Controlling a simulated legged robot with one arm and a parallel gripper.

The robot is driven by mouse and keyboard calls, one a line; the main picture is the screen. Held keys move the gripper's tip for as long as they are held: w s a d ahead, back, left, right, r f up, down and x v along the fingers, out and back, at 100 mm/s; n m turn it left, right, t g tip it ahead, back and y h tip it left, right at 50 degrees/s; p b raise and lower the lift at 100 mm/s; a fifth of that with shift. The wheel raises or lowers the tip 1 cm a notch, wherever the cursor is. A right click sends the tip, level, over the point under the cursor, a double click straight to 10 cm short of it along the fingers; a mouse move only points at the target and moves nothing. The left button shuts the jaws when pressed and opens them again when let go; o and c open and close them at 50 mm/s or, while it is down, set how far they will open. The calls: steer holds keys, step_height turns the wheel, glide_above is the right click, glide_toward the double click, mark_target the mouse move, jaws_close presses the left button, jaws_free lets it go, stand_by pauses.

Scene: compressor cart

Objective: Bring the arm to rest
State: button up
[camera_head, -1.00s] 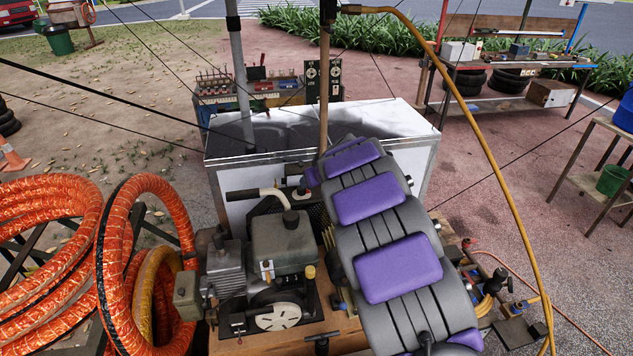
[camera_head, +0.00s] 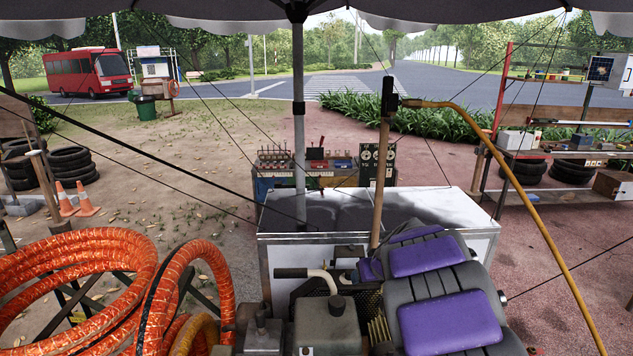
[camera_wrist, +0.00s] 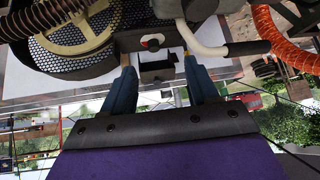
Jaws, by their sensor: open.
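My arm, with purple pads on grey links (camera_head: 450,322), reaches from the lower right over the compressor cart in the head view. My gripper is hidden behind the arm there. In the wrist view, which is upside down, my gripper (camera_wrist: 158,64) shows two blue fingers spread apart with nothing held between them. The fingers point at the engine area, close to a dark bracket with a red button (camera_wrist: 151,43). A bent white tube with a black grip (camera_wrist: 212,46) is beside the right finger. I cannot tell whether a finger touches anything.
The engine (camera_head: 328,325) is left of my arm. A wooden post (camera_head: 381,185) with a yellow hose (camera_head: 520,200) rises close by, behind the arm. Orange hose coils (camera_head: 75,262) are at the left.

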steer(key=s+m+g+h+b, duration=0.1)
steer(key=s+g, duration=0.3)
steer(key=s, duration=2.1)
steer(key=s+a+f+m+g, duration=0.1)
steer(key=s+g, duration=0.4)
steer(key=s, duration=1.9)
steer(key=shift+s+a+f+h+b, duration=0.25)
steer(key=shift+s+h+b, duration=0.1)
steer(key=shift+s+h, duration=0.05)
steer(key=shift+c, duration=0.2)
